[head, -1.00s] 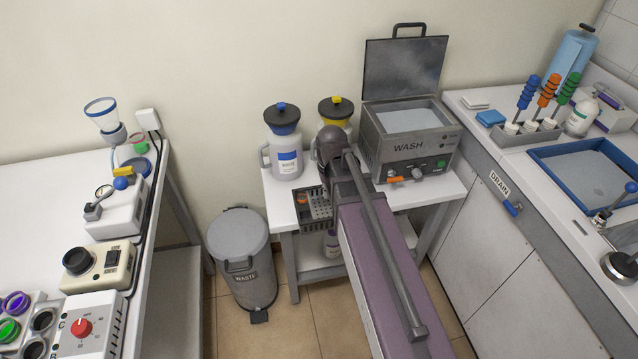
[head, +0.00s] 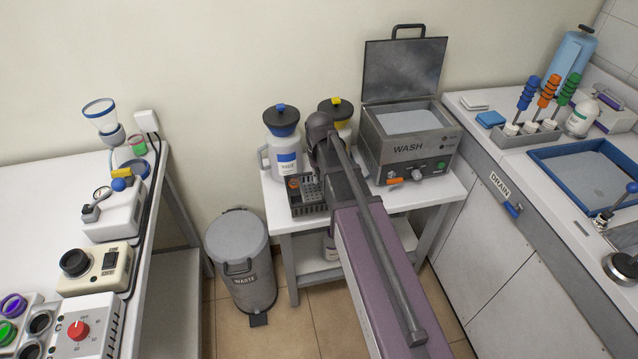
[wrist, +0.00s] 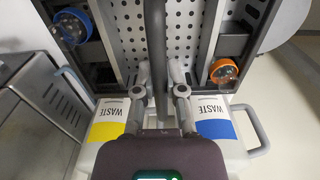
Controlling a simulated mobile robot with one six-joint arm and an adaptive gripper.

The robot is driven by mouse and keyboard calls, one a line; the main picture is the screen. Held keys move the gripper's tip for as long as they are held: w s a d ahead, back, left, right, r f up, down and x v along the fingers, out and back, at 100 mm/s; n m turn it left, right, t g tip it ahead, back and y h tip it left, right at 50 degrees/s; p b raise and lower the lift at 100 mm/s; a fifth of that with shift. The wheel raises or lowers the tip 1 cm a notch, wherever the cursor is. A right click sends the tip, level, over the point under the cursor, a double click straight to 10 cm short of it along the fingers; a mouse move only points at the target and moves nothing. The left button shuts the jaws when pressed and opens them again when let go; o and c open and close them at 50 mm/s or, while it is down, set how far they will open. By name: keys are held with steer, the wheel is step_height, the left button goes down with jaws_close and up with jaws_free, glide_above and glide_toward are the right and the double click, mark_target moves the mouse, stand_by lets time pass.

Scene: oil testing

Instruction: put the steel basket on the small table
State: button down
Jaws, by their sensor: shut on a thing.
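The steel basket (head: 308,196) is a dark, perforated basket over the front left part of the small white table (head: 278,208). I cannot tell whether its bottom touches the tabletop. My gripper (wrist: 160,98) is shut on the basket's upright handle bar (wrist: 155,40). My arm hides the gripper and the basket's right part in the head view.
A waste jug with a blue label (head: 284,145) and one with a yellow top (head: 338,118) stand behind the basket. The open wash unit (head: 408,145) fills the table's right side. A grey waste bin (head: 240,255) stands on the floor to the left.

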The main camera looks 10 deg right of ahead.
mark_target(318, 194)
steer(key=shift+w+f+b, duration=0.25)
steer(key=shift+f+b, duration=0.25)
steer(key=shift+w+f+b, duration=0.2)
steer(key=shift+f+b, duration=0.25)
steer(key=shift+f, duration=0.05)
steer(key=shift+f+b, duration=0.85)
steer(key=shift+f, duration=0.2)
steer(key=c, duration=0.7)
jaws_free()
steer(key=shift+r, duration=0.1)
steer(key=shift+r, duration=0.2)
step_height(318, 194, up, 12)
steer(key=p, duration=1.2)
steer(key=shift+s, duration=0.1)
steer(key=s, duration=1.6)
steer(key=shift+d, duration=0.1)
